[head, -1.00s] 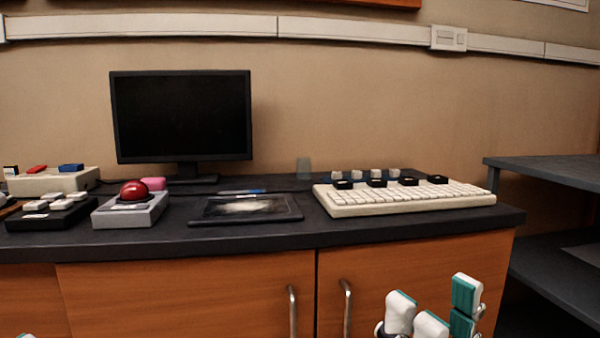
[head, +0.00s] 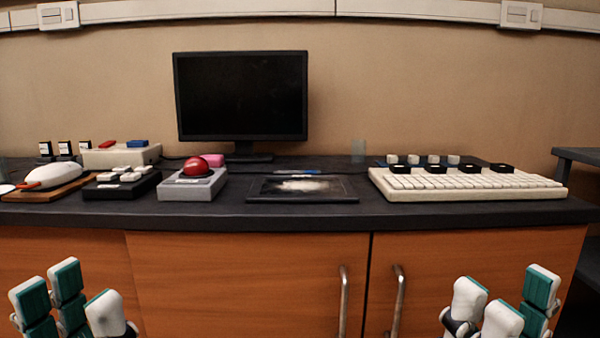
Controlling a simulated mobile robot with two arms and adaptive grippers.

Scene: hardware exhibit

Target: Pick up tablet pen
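The tablet (head: 258,197) is a flat black slab with a pale smeared patch on its screen. It lies on the dark counter, left of the keyboard. A thin, dark bluish pen-like object (head: 299,172) lies on the counter just behind the tablet; it is small and its ends are unclear. My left gripper (head: 75,298) is at the lower left, in front of the cabinet and below the countertop, its fingers apart and empty. My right gripper (head: 503,300) is at the lower right, also below the countertop, fingers apart and empty. Neither touches anything on the counter.
A monitor (head: 241,97) stands behind the tablet. The counter's front edge (head: 300,219) lies between my grippers and these objects.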

